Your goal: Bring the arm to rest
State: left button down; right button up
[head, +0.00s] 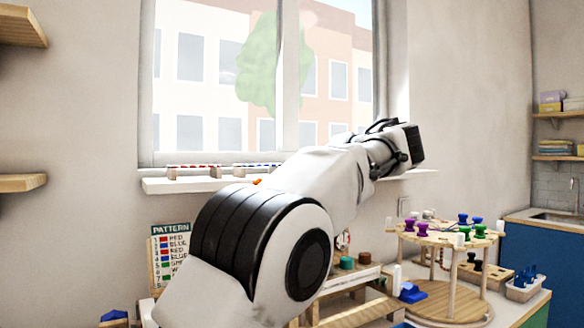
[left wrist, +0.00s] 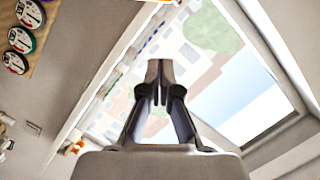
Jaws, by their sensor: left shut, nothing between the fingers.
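My left arm (head: 300,215) reaches up across the head view from the lower left, in front of the window sill. Its dark wrist end (head: 413,146) is raised before the window's lower right corner; the fingers cannot be made out there. In the left wrist view my left gripper (left wrist: 158,68) is shut and empty, its fingertips together in front of the window. My right gripper is in neither view.
A pattern board (head: 168,250) stands at the lower left, partly behind my arm. A round two-tier wooden stand (head: 440,240) with coloured spools is at the lower right. A white sill (head: 205,184) holds bead racks. A blue cabinet (head: 550,265) stands at right.

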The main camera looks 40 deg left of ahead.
pick_arm(q)
jog(key=shift+d, duration=1.1)
jog(key=shift+w+f, duration=0.1)
jog(key=shift+w, duration=0.05)
